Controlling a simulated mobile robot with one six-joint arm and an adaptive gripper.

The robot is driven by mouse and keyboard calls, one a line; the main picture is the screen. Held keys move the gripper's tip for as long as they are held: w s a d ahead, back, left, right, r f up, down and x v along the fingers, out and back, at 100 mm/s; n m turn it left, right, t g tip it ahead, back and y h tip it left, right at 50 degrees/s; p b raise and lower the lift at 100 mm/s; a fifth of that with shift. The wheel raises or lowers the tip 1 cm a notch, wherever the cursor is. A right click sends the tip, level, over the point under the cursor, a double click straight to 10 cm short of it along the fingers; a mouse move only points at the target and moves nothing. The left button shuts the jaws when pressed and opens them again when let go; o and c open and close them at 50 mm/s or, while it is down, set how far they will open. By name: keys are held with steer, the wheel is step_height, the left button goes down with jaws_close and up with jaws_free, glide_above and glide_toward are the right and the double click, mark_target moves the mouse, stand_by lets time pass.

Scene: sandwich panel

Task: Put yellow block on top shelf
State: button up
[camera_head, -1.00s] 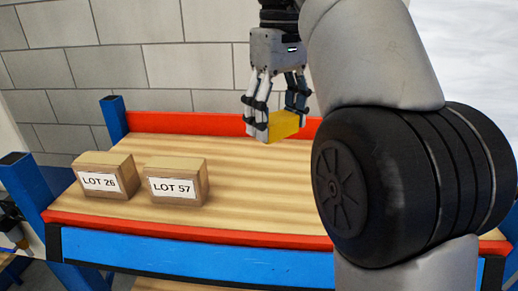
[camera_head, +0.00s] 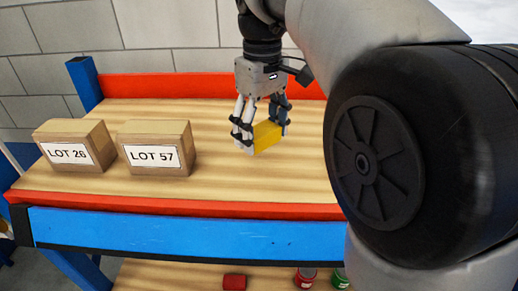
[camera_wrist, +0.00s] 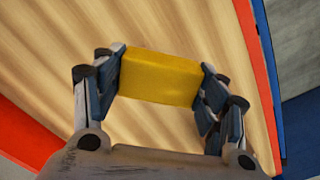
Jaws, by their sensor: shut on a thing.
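The yellow block (camera_head: 267,136) is held between the fingers of my gripper (camera_head: 259,137), which is shut on it. In the head view they appear over the wooden top shelf (camera_head: 225,180), right of the LOT 57 box. Whether the block touches the shelf or hangs just above it, I cannot tell. In the wrist view the yellow block (camera_wrist: 160,77) spans between both fingers of my gripper (camera_wrist: 160,80), with the wooden shelf surface (camera_wrist: 185,25) behind it. The fingers hide the block's ends.
Two cardboard boxes, LOT 26 (camera_head: 76,146) and LOT 57 (camera_head: 156,147), stand on the shelf's left. A red lip (camera_head: 180,86) runs along the back, and a blue beam (camera_head: 180,232) along the front. A red can (camera_head: 234,281) lies below. Bare shelf surrounds the block.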

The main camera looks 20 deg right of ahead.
mark_target(261, 161)
steer(key=shift+w+f, duration=0.1)
steer(key=shift+f, duration=2.15)
steer(key=shift+f+b, duration=0.1)
steer(key=shift+b, duration=0.2)
steer(key=o, duration=1.1)
step_height(261, 161, up, 12)
steer(key=shift+r+p, duration=0.1)
steer(key=shift+p, duration=0.95)
